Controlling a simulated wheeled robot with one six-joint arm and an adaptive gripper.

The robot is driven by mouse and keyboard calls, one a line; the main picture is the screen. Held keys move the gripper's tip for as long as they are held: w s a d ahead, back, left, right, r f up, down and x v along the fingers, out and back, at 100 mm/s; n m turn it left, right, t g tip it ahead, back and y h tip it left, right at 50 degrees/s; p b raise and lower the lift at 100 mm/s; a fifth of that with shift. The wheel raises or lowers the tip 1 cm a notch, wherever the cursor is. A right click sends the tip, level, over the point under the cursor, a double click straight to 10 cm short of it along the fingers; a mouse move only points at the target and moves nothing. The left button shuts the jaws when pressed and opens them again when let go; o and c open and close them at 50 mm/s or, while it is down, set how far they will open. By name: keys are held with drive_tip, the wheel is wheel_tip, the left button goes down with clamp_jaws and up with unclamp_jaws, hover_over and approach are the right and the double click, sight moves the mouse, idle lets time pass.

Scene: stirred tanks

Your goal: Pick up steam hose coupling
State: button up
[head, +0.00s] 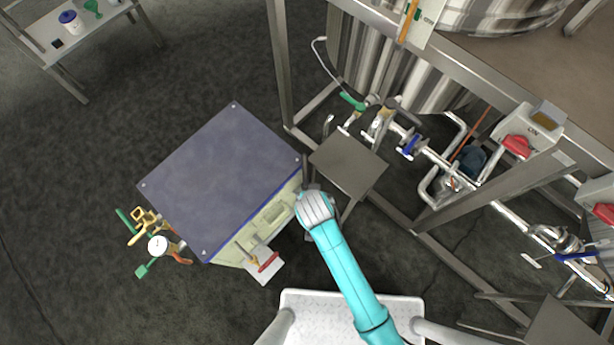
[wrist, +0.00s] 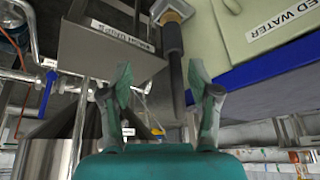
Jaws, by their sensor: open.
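In the wrist view my gripper (wrist: 161,72) is open, with its two fingers apart and nothing clasped. Beyond the fingers is a dark, hose-like cylinder (wrist: 174,68) with a metal fitting (wrist: 172,12) at its upper end. This looks like the steam hose coupling, though I cannot read a name on it. The cylinder appears between the fingers, closer to the right one; I cannot tell whether it touches. In the head view my wrist hides the gripper and the coupling, beside the right side of the blue-topped cabinet (head: 225,175).
A small grey shelf (head: 348,163) on the tank frame stands close to the right of my wrist. Valves and pipes (head: 410,145) run behind it. The cabinet's feed water label (wrist: 280,22) is close in the wrist view.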

sight(306, 188)
drive_tip(key=shift+g, duration=0.3)
drive_tip(key=shift+w+a+f, duration=0.4)
drive_tip(key=shift+w+f, duration=0.55)
drive_tip(key=shift+f, duration=0.6)
drive_tip(key=shift+w+a+f, duration=0.4)
drive_tip(key=shift+w+f, duration=0.6)
drive_tip(key=shift+f, duration=0.5)
drive_tip(key=shift+w+a+f, duration=0.4)
drive_tip(key=shift+w+f, duration=0.55)
drive_tip(key=shift+f, duration=0.6)
clamp_jaws()
